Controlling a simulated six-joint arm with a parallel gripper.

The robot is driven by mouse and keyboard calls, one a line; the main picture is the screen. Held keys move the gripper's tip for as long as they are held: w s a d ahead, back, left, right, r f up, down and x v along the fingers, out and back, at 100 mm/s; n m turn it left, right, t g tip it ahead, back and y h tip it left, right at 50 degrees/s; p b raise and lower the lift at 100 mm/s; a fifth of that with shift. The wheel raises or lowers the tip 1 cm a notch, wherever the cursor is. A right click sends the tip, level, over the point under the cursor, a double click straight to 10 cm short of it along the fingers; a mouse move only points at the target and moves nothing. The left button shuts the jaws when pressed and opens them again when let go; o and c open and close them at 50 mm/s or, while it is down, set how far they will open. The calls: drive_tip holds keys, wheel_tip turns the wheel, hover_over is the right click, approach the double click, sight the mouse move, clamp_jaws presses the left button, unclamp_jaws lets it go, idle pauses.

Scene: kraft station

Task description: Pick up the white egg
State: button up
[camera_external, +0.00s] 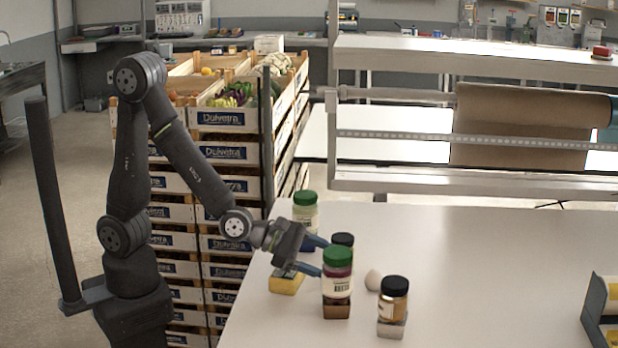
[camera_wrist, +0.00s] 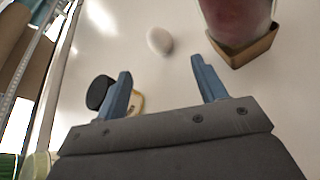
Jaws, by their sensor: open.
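The white egg (camera_external: 373,280) lies on the table, just right of the green-lidded jar in the external view. In the wrist view the egg (camera_wrist: 160,41) lies on the bare table beyond my fingertips, roughly between their lines. My gripper (camera_external: 319,256) is open and empty, with its blue fingers pointing right toward the jars. In the wrist view my gripper (camera_wrist: 160,74) shows its two blue fingers spread apart, with nothing between them but table. The egg is apart from both fingers.
A green-lidded jar (camera_external: 337,262) on a small brown box stands close by one finger. A black-lidded jar (camera_external: 394,286) on a block stands right of the egg. Behind are another green-lidded jar (camera_external: 305,211) and a dark lid (camera_external: 342,239). A yellow block (camera_external: 286,283) lies below my gripper.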

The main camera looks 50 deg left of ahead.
sight(367, 276)
drive_tip(key=shift+x, duration=5.6)
drive_tip(key=shift+a, duration=0.1)
drive_tip(key=c, duration=0.9)
